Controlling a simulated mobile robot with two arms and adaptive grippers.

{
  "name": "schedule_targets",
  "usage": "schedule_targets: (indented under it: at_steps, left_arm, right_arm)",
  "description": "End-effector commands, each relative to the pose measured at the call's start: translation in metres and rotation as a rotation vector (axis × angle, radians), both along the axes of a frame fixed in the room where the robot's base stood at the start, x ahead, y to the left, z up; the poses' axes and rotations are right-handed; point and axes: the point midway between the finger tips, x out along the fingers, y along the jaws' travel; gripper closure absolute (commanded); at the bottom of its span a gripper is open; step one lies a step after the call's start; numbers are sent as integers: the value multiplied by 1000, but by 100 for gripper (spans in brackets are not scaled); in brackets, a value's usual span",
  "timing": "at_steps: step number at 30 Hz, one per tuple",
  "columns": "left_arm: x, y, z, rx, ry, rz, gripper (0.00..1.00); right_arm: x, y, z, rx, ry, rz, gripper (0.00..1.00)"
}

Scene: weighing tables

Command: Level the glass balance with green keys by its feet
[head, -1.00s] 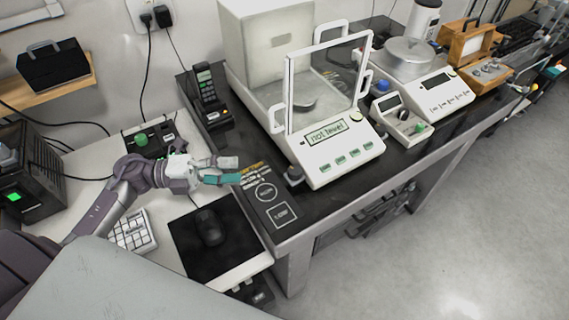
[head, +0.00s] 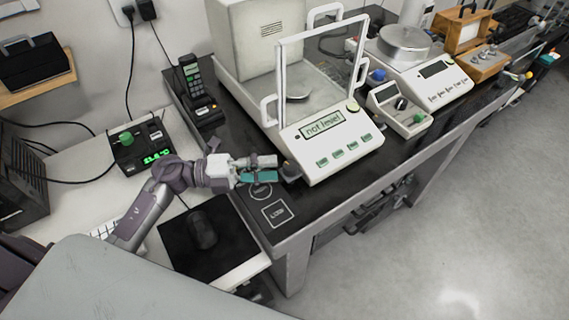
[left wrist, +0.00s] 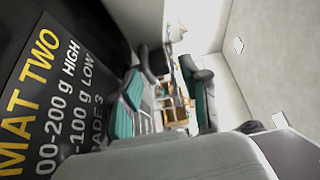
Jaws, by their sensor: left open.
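The glass balance with green keys (head: 325,140) stands on the dark weighing table, and its display reads "not level". Its glass draft shield frame rises above the pan. A dark round foot (head: 290,171) sticks out at its front left corner. My left gripper (head: 272,168) is open, with teal finger pads, low over the table just left of that foot. In the head view I cannot tell whether the fingers touch the foot. In the left wrist view the open fingers (left wrist: 165,102) show with a dark piece near their tips. The balance's other feet are hidden. My right gripper is not in view.
A cordless phone (head: 198,90) stands left of the balance. A small box with a green knob (head: 392,103) and a second balance (head: 436,82) stand to its right. A black mouse mat (head: 180,247) lies on the lower white desk. Printed mat markings (head: 277,212) lie in front of my gripper.

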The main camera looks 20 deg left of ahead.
Motion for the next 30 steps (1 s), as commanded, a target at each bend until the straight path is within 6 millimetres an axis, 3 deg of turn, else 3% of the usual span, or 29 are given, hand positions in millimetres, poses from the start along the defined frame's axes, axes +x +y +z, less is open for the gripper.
schedule_targets:
  at_steps: [3,9,19,27,30]
  left_arm:
    - [8,-19,2,-4,-2,-2,54]
    - [15,-35,0,-1,1,0,54]
    - [16,-37,0,0,1,0,54]
    - [16,-37,0,0,0,0,99]
    - [15,-37,0,1,0,0,100]
  right_arm:
    - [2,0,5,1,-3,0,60]
    - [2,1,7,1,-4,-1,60]
    - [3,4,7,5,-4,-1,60]
    - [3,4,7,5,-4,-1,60]
    - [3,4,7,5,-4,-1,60]
